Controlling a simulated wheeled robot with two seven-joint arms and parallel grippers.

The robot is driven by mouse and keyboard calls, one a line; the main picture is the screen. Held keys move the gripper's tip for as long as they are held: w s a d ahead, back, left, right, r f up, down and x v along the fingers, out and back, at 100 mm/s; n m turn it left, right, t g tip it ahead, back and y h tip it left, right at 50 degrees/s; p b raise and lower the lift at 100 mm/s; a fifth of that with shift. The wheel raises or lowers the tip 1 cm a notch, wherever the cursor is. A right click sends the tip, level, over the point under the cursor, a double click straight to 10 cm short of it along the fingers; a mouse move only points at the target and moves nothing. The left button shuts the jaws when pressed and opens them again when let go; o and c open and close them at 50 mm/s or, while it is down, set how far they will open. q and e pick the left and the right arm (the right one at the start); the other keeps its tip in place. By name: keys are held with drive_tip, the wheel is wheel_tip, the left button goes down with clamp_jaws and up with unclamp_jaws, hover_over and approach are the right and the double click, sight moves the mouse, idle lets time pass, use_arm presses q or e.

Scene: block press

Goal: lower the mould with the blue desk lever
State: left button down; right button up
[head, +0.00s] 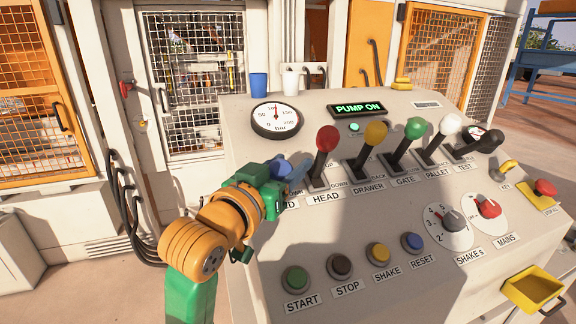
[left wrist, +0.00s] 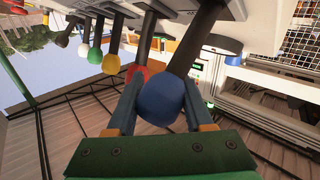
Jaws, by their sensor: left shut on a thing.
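The blue lever's round knob (left wrist: 160,98) sits between the two fingers of my left gripper in the left wrist view, and its dark shaft (left wrist: 184,57) runs up to the desk. My left gripper (head: 295,174) is shut on this knob at the left end of the lever row in the head view. The gripper and arm hide most of the blue lever and part of its label there. The mould itself cannot be made out. My right gripper is not in view.
The red HEAD lever (head: 327,139) stands close to the right of my gripper, then the yellow (head: 376,132), green (head: 414,128), white and black levers. The START button (head: 296,279) and other buttons lie nearer. The screen (head: 357,109) reads PUMP ON, beside a pressure gauge (head: 277,118).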

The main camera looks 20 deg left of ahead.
use_arm(q)
drive_tip(key=w+a+r+p, duration=0.2)
drive_tip(key=w+p, duration=0.1)
drive_tip(key=shift+r, duration=0.25)
drive_tip(key=shift+d+f, duration=0.1)
drive_tip(key=shift+f, duration=0.05)
idle(0.9)
drive_tip(key=c, duration=0.5)
unclamp_jaws()
drive_tip(key=shift+o, duration=0.9)
drive_tip(key=shift+w+a, duration=0.1)
drive_tip(key=shift+a, duration=0.1)
drive_tip(key=b+v, duration=0.2)
drive_tip(key=v, duration=0.4)
drive_tip(key=shift+s+a, duration=0.3)
